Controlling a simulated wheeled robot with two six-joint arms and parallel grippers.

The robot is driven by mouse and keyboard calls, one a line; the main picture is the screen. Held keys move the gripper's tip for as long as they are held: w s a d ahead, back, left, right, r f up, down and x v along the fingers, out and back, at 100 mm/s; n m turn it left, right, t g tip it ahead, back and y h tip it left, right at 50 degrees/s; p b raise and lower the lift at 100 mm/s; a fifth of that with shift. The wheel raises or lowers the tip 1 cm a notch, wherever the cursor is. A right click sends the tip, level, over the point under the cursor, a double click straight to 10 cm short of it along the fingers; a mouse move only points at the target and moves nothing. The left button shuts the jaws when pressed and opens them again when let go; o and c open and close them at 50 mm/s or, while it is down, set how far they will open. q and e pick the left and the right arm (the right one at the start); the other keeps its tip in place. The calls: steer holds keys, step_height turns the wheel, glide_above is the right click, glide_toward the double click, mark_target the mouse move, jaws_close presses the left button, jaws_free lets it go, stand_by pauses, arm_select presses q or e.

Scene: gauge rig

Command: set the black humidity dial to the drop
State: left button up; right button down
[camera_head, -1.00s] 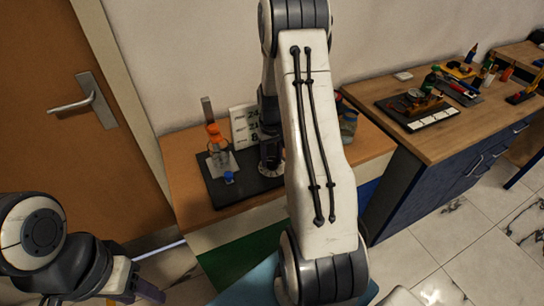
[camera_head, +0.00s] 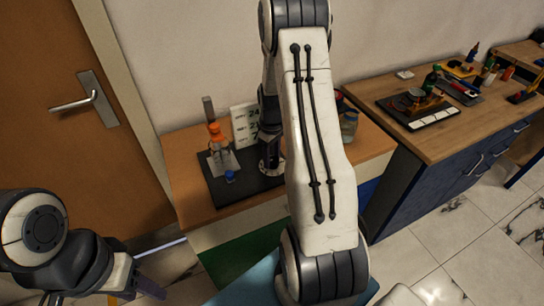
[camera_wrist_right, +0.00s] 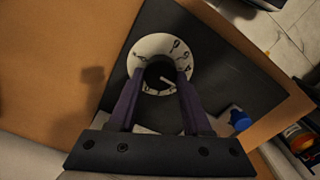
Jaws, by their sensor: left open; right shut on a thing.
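The humidity dial shows in the right wrist view as a white ring face (camera_wrist_right: 149,44) with dark marks around a black knob (camera_wrist_right: 158,71). A pale pointer line on the knob points to the lower right in that view. Which mark is the drop is too small to tell. My right gripper (camera_wrist_right: 161,76) is shut on the knob, one purple finger on each side. In the head view the dial face (camera_head: 268,166) is partly hidden by my right arm. My left gripper (camera_head: 140,286) is open and empty at the lower left, away from the bench.
A dark board (camera_head: 232,190) lies on the wooden bench. It holds a flask with an orange top (camera_head: 215,136) and a blue-capped item (camera_head: 230,176). A white card with numbers (camera_head: 244,122) and a jar (camera_head: 349,125) stand close by. A cluttered wooden cabinet (camera_head: 462,118) stands right.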

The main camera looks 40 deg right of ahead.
mark_target(272, 159)
steer(key=shift+w, duration=0.1)
steer(key=shift+c, duration=1.7)
jaws_free()
step_height(272, 159, up, 11)
steer(key=b, duration=0.1)
steer(key=shift+f, duration=0.2)
steer(key=s+a+r+n, duration=0.1)
steer(key=s+a+r, duration=0.1)
steer(key=a, duration=0.6)
steer(key=s+a+r+n, duration=0.1)
steer(key=s+a+r, duration=0.1)
steer(key=a, duration=0.7)
steer(key=s+a+r+n, duration=0.1)
steer(key=s+a+r, duration=0.1)
steer(key=a, duration=0.6)
steer(key=s+a+n, duration=0.1)
steer(key=s+a, duration=0.3)
steer(key=s, duration=0.4)
steer(key=s+a+y, duration=0.1)
steer(key=s+a, duration=0.3)
steer(key=s, duration=0.4)
steer(key=shift+s+a+n, duration=0.15)
steer(key=shift+a+n, duration=0.25)
